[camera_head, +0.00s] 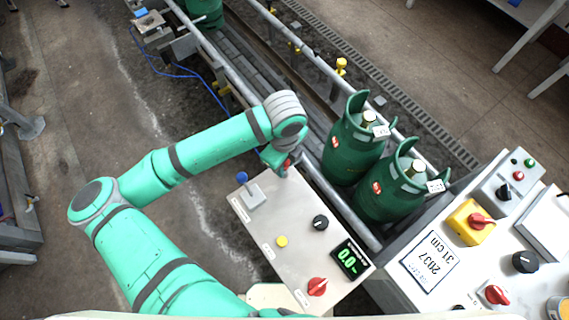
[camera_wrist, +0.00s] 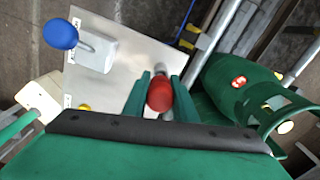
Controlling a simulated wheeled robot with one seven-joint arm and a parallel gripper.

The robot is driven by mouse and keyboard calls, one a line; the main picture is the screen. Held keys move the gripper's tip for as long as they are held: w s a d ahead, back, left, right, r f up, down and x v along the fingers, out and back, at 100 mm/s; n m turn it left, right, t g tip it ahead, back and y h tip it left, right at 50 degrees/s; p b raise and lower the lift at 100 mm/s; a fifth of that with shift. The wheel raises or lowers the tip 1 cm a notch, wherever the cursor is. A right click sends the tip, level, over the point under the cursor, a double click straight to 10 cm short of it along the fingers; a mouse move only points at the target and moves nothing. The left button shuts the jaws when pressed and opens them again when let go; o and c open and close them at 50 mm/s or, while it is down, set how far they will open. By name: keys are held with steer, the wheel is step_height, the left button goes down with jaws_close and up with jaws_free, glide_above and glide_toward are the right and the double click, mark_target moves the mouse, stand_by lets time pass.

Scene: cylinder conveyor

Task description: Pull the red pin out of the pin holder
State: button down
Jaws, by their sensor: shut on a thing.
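The red pin's round head (camera_wrist: 160,95) sits between the two green fingers of my gripper (camera_wrist: 158,100) in the wrist view. My gripper is shut on it. A grey metal piece (camera_wrist: 161,70) shows just behind the red head, at the panel's edge; it looks like the pin holder or the pin's shaft, and I cannot tell which. In the head view a little red (camera_head: 288,163) shows beside my gripper (camera_head: 279,165), at the panel's far corner. The rest of the pin is hidden, so how deep it sits cannot be told.
A control panel (camera_head: 275,228) carries a blue-knobbed lever (camera_head: 243,178), a yellow button, a black knob, a red knob and a display. Two green gas cylinders (camera_head: 355,140) (camera_head: 392,188) stand on the conveyor close to the right. A metal rail (camera_head: 340,208) runs beside the panel.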

steer(key=shift+r, duration=0.1)
steer(key=shift+w+r, duration=0.25)
steer(key=shift+r, duration=0.35)
steer(key=shift+s+a+r, duration=0.1)
steer(key=shift+a+r, duration=0.1)
steer(key=shift+a, duration=0.05)
steer(key=shift+s+d+r, duration=0.1)
steer(key=shift+d+r, duration=0.3)
steer(key=shift+r, duration=0.4)
steer(key=shift+a+r, duration=0.2)
steer(key=shift+r, duration=2.55)
